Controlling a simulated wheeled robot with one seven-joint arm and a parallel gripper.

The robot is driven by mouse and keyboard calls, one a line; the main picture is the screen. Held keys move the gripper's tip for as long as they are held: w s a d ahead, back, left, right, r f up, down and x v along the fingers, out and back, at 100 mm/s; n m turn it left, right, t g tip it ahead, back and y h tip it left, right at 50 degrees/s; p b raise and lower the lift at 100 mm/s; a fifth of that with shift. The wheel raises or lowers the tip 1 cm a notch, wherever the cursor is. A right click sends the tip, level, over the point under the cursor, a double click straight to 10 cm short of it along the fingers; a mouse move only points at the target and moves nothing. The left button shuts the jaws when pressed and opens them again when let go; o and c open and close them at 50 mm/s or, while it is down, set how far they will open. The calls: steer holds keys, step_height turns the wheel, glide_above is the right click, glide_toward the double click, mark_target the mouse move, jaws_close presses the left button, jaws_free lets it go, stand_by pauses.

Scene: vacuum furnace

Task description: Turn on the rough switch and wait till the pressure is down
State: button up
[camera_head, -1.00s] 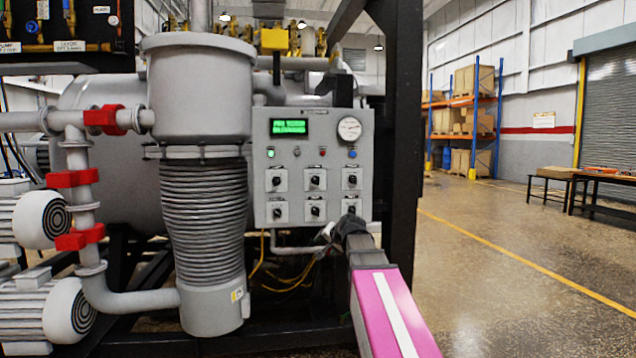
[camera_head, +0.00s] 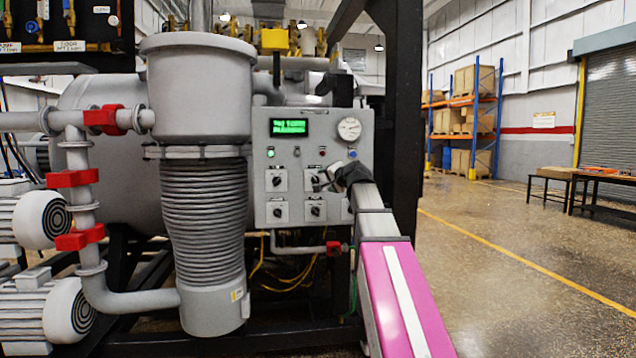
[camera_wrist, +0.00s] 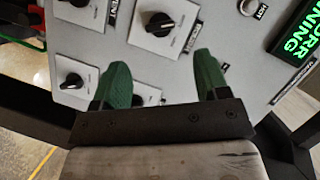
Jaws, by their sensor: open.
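The grey control panel (camera_head: 262,185) holds several black rotary knobs on white plates in two rows, a green-lit display (camera_head: 289,128) and a round white-faced gauge (camera_head: 349,129). The display text and gauge reading are too small to read in the head view. In the wrist view, my gripper's green fingers (camera_wrist: 160,75) are apart and empty. A black knob (camera_wrist: 160,24) lies just beyond the fingertips, apart from them. I cannot tell which knob is the rough switch.
A dark frame post (camera_head: 403,120) stands just right of the panel. A ribbed grey column (camera_head: 205,205) stands to its left. Yellow cables (camera_head: 262,262) hang below the panel.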

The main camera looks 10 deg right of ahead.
mark_target(317, 180)
steer(key=x, duration=0.8)
steer(key=c, duration=0.9)
